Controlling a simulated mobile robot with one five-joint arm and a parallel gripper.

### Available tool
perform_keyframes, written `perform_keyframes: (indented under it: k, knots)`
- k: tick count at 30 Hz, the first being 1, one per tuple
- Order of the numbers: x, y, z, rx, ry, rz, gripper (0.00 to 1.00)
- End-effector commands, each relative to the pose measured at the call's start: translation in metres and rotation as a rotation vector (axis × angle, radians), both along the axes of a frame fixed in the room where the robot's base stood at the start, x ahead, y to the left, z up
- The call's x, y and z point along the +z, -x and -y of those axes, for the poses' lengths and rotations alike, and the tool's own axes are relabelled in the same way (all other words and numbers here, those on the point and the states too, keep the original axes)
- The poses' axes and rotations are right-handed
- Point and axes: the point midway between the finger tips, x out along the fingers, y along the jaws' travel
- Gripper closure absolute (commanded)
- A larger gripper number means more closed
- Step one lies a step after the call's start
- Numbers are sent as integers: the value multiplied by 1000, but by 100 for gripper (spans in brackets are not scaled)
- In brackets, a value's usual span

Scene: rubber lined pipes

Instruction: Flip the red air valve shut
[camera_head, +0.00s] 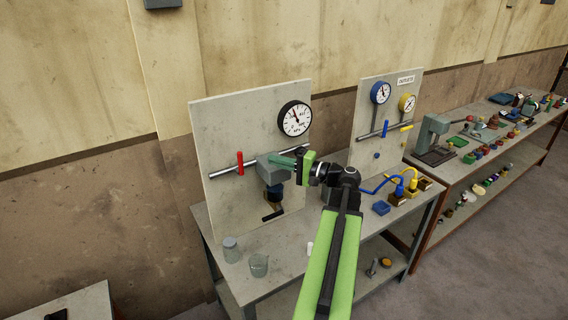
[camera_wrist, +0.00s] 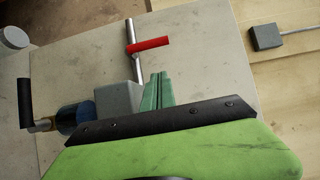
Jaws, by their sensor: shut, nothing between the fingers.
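The red air valve handle (camera_head: 240,163) sits on a thin metal pipe (camera_head: 218,171) across the left grey panel. It stands upright, crosswise to the pipe. In the wrist view the red handle (camera_wrist: 149,45) also lies across the pipe (camera_wrist: 133,60). My gripper (camera_head: 284,161) is shut and empty, its green fingers pointing left in front of the grey box to the right of the valve. In the wrist view the closed fingertips (camera_wrist: 158,76) are apart from the red handle, which lies beyond them. Part of the pipe is hidden behind my gripper.
The grey box (camera_head: 268,172) on the pipe has a dark cylinder and a black handle (camera_head: 273,214) below it. A round gauge (camera_head: 295,118) hangs above right. Two glass jars (camera_head: 231,249) stand on the bench below. The panel left of the valve is clear.

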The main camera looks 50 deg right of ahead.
Motion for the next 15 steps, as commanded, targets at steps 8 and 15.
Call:
perform_keyframes:
  k: [8,15]
  knots:
    - [0,-50,-23,1,0,0,100]
    - [0,-63,-41,-2,0,0,100]
